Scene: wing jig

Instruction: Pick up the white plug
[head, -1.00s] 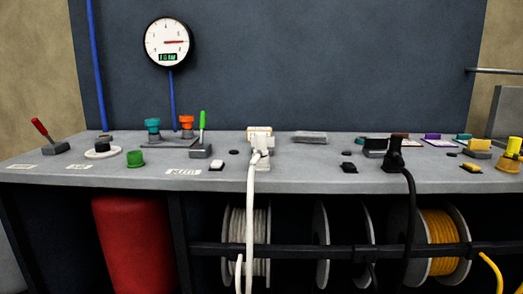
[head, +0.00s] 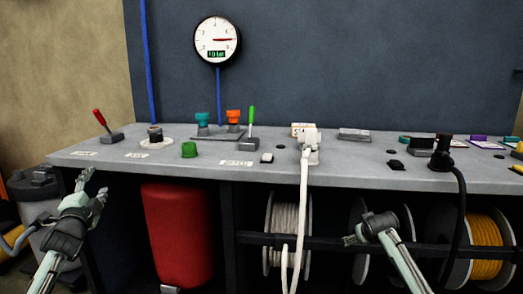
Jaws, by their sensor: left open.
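The white plug (head: 310,150) sits upright on the grey bench top, near the middle of the head view. Its white cable (head: 303,205) hangs down over the bench's front edge. My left gripper (head: 93,183) is open and empty, in front of the bench's left end and well left of the plug. My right gripper (head: 350,238) is low in front of the bench, below and right of the plug and apart from it. Its finger opening is hard to make out.
The black plug (head: 442,155) stands on the bench to the right with its cable hanging. A green-handled lever (head: 251,122) and a green knob (head: 189,149) are left of the white plug. Cable reels (head: 285,225) and a red cylinder (head: 178,230) sit below the bench top.

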